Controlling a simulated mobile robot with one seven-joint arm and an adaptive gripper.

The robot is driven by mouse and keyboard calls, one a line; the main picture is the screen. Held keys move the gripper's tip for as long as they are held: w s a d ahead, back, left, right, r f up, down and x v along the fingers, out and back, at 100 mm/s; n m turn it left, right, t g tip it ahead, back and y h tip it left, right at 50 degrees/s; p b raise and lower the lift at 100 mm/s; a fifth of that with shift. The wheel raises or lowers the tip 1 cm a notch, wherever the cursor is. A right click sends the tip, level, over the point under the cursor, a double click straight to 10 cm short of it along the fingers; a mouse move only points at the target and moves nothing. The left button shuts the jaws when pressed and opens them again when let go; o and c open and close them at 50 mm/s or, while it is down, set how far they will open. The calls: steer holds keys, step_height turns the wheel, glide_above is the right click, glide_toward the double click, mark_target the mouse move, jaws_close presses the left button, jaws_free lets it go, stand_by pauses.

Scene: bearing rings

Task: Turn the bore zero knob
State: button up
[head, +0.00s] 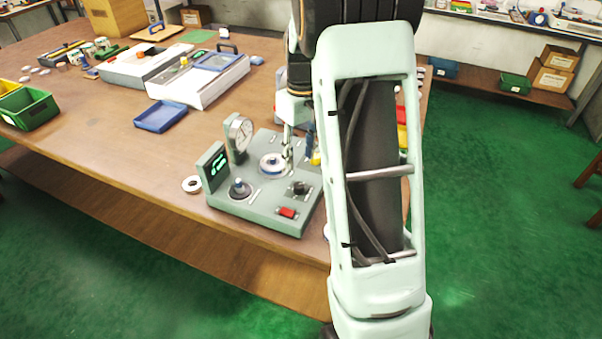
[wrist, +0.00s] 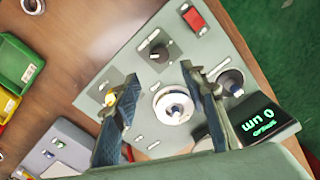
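The green gauge station (head: 262,212) stands on the wooden table and fills much of the wrist view (wrist: 105,70). It carries a black knob (head: 299,188), which also shows in the wrist view (wrist: 158,52), and a blue-topped post on a dark round base (head: 240,188), in the wrist view (wrist: 232,82). No readable label shows which control is the bore zero knob. A pale ring seat (wrist: 172,105) lies in the middle. The display (wrist: 262,122) reads 0 µm. My gripper (wrist: 160,73) is open and empty above the station, its fingers either side of the black knob and seat in the picture.
A dial gauge (head: 239,133) stands upright at the station's back left. A red switch (head: 287,212) is at its front. A loose ring (head: 192,184) lies left of it. A blue tray (head: 161,116) and a grey-white instrument (head: 205,80) stand farther back.

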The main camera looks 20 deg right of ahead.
mark_target(299, 183)
steer(key=f, duration=0.9)
steer(key=shift+a+f, duration=0.2)
steer(key=shift+f, duration=0.1)
jaws_close()
steer(key=shift+m, duration=0.4)
steer(key=m, duration=0.3)
steer(key=shift+m, duration=0.3)
steer(key=m, duration=0.5)
steer(key=shift+d, duration=0.1)
steer(key=shift+m, duration=0.3)
